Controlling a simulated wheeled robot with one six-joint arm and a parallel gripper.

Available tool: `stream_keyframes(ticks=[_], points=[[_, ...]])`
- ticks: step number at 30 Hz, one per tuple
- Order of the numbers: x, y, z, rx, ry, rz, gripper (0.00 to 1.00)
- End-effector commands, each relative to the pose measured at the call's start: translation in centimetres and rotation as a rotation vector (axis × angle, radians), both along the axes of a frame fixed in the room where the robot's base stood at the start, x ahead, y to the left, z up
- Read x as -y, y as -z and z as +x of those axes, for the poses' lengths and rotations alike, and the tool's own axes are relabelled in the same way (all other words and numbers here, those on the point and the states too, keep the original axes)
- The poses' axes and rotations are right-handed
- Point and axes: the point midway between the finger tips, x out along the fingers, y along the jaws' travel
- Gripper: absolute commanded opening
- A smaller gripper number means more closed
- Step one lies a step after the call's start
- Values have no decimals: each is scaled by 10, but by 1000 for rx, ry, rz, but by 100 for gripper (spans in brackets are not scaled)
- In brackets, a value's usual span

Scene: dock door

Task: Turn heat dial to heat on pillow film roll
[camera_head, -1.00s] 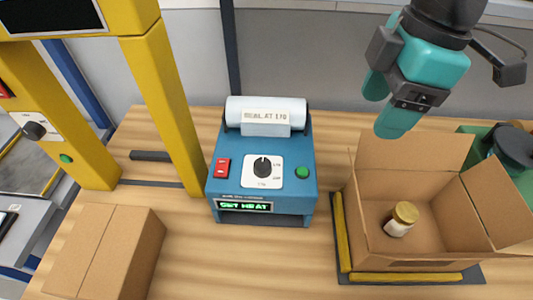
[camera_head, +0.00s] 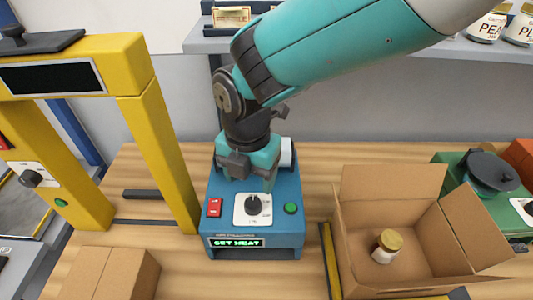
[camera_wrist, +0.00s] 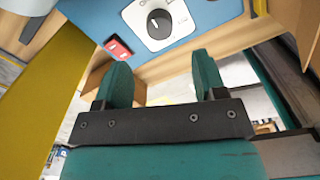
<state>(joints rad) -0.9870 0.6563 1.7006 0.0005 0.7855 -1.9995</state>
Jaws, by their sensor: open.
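The blue sealing machine (camera_head: 232,228) stands on the wooden bench. Its black heat dial (camera_head: 253,205) sits on a white plate, and its green display (camera_head: 237,243) appears to read SET HEAT. The dial also shows in the wrist view (camera_wrist: 159,23), beyond my fingertips. The white film roll (camera_head: 287,152) on top is mostly hidden behind my gripper; its label is covered. My gripper (camera_head: 250,178) is over the machine, just behind and above the dial. In the wrist view my gripper (camera_wrist: 160,68) has its two teal fingers apart with nothing between them.
A red switch (camera_head: 214,207) and a green button (camera_head: 291,208) flank the dial. A yellow frame (camera_head: 160,150) stands close on the left. An open carton (camera_head: 385,280) holding a jar (camera_head: 387,246) is on the right. A closed carton (camera_head: 100,273) lies front left.

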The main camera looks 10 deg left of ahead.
Motion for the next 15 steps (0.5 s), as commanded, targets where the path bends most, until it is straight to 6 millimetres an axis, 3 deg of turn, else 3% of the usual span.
stream_keyframes(ticks=[9, 15], points=[[1, 61, 0, -2, 1, -3, 64], [0, 78, 0, 0, 1, 0, 64]])
